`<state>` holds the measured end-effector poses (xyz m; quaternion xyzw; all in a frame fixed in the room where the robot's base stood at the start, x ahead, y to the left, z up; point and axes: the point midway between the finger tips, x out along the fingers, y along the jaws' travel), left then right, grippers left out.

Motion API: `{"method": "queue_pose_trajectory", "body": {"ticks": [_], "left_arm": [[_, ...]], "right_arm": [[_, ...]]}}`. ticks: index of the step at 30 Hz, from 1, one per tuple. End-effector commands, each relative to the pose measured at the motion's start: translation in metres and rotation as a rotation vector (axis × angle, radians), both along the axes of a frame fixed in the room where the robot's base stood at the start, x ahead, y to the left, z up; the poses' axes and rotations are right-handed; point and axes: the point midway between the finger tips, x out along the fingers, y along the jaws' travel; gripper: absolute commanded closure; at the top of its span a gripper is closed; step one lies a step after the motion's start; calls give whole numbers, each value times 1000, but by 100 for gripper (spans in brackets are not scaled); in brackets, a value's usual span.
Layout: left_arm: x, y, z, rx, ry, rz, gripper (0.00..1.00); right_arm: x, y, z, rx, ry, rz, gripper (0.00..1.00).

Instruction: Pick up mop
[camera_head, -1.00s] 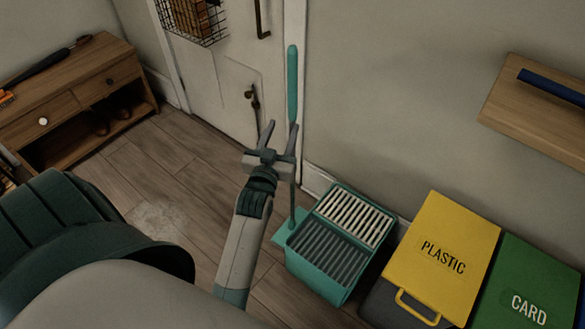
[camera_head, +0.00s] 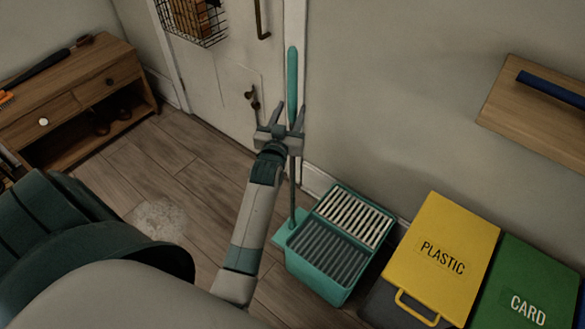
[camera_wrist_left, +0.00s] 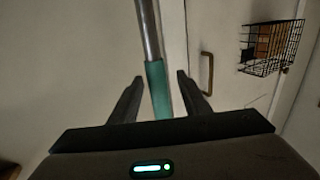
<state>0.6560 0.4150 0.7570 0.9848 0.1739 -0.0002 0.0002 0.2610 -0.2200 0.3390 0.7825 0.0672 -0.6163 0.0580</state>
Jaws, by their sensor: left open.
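The mop stands upright near the door edge, with a teal grip (camera_head: 292,80) at its top and a thin grey pole running down beside the teal bucket. My left gripper (camera_head: 285,120) is open at the lower end of the teal grip. In the left wrist view the mop's teal and grey handle (camera_wrist_left: 159,90) passes between the two open fingers (camera_wrist_left: 158,92), with a gap showing on each side. The teal bucket (camera_head: 318,282) with its slatted wringer stands on the floor at the mop's foot. My right gripper is out of view.
A yellow plastic bin (camera_head: 440,250) and a green card bin (camera_head: 525,280) stand right of the bucket. A wooden shelf (camera_head: 500,105) juts from the wall. A drawer cabinet (camera_head: 75,100) is at the left. A wire basket (camera_head: 195,25) hangs on the door.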

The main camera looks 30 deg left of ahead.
Motion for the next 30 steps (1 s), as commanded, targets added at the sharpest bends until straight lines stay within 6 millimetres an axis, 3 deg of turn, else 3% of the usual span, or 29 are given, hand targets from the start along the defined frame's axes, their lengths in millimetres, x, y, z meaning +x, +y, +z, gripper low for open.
{"method": "queue_pose_trajectory", "body": {"ticks": [13,30], "left_arm": [[45,12,-4,0,0,-1,57],[49,14,-4,0,-1,-1,60]], "right_arm": [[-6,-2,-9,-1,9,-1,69],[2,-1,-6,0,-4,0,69]]}}
